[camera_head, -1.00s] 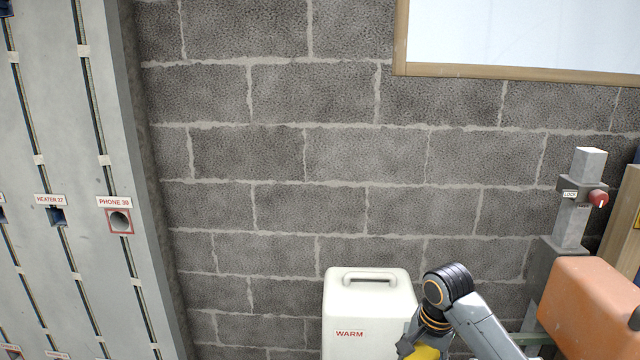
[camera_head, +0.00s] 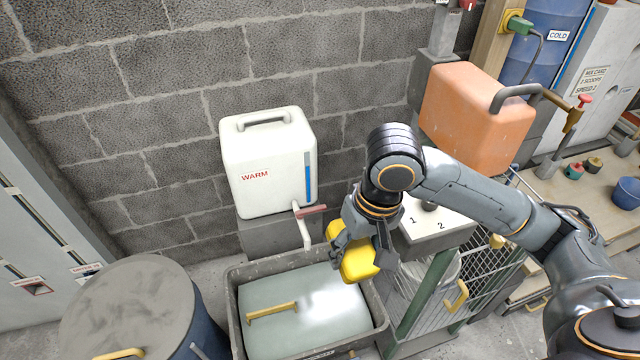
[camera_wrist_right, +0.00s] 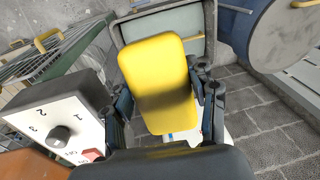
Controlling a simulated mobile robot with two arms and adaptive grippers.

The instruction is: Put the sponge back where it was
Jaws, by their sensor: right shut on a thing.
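A yellow sponge (camera_head: 357,262) is held by my right gripper (camera_head: 364,250) in the head view. In the right wrist view the sponge (camera_wrist_right: 158,80) sits between the two fingers of my right gripper (camera_wrist_right: 165,105), which are shut on its sides. The sponge is in the air, above the right edge of a grey tub (camera_head: 380,318) with pale water in it. My left gripper is not in view.
A white container marked WARM (camera_head: 265,165) with a tap stands behind the tub. A round-topped drum (camera_head: 130,310) is at the left. A numbered control box (camera_head: 432,222) and wire cage (camera_head: 470,285) are close right. An orange canister (camera_head: 475,120) is behind.

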